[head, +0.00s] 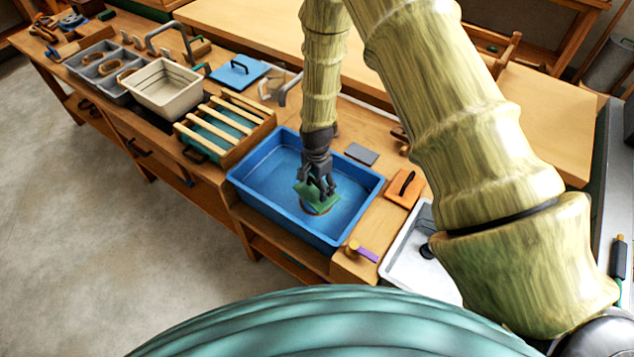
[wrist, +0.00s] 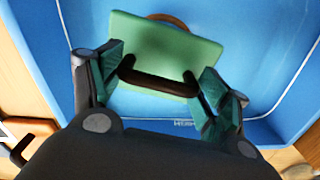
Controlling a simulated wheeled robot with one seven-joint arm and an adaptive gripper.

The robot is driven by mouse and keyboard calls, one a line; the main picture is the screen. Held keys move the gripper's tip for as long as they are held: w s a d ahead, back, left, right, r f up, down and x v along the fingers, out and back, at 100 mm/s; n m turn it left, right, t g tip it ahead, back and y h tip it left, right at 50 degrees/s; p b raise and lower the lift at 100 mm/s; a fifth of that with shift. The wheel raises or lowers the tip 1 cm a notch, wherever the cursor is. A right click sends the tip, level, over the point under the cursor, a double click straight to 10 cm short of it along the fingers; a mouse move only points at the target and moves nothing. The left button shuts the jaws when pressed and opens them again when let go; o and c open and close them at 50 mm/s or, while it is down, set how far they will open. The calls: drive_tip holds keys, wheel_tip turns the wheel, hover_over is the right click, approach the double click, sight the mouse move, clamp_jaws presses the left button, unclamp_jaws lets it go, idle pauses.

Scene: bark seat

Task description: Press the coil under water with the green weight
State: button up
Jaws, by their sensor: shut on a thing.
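The green weight (head: 309,195) is a flat green block with a dark handle, inside the blue basin (head: 262,162). My gripper (head: 318,186) reaches down into the basin and is shut on the weight's handle. In the wrist view the green weight (wrist: 165,45) shows with the handle (wrist: 158,82) between my fingers. A brown coil (head: 322,210) peeks out beneath the weight's near edge, and its rim (wrist: 167,18) shows past the weight's far edge in the wrist view. The weight covers most of the coil. Whether the weight touches the coil is unclear.
A slatted rack (head: 222,128) stands left of the basin, with a cream tub (head: 163,92) beyond it. A grey slab (head: 361,154), an orange block with a dark handle (head: 404,188) and a white sink (head: 420,262) lie to the right. The basin walls surround my gripper.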

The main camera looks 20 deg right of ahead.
sight(316, 191)
drive_tip(key=shift+f+b, duration=2.95)
drive_tip(key=shift+f, duration=2.3)
drive_tip(key=o, duration=1.2)
drive_tip(key=shift+w+r+p, duration=0.1)
drive_tip(key=shift+r+p, duration=1.55)
drive_tip(key=shift+r, duration=1.1)
drive_tip(key=shift+o, duration=1.3)
drive_tip(key=shift+r+p, duration=0.3)
drive_tip(key=shift+r, duration=0.2)
drive_tip(key=shift+r+p, duration=3.05)
drive_tip(key=shift+r, duration=2.2)
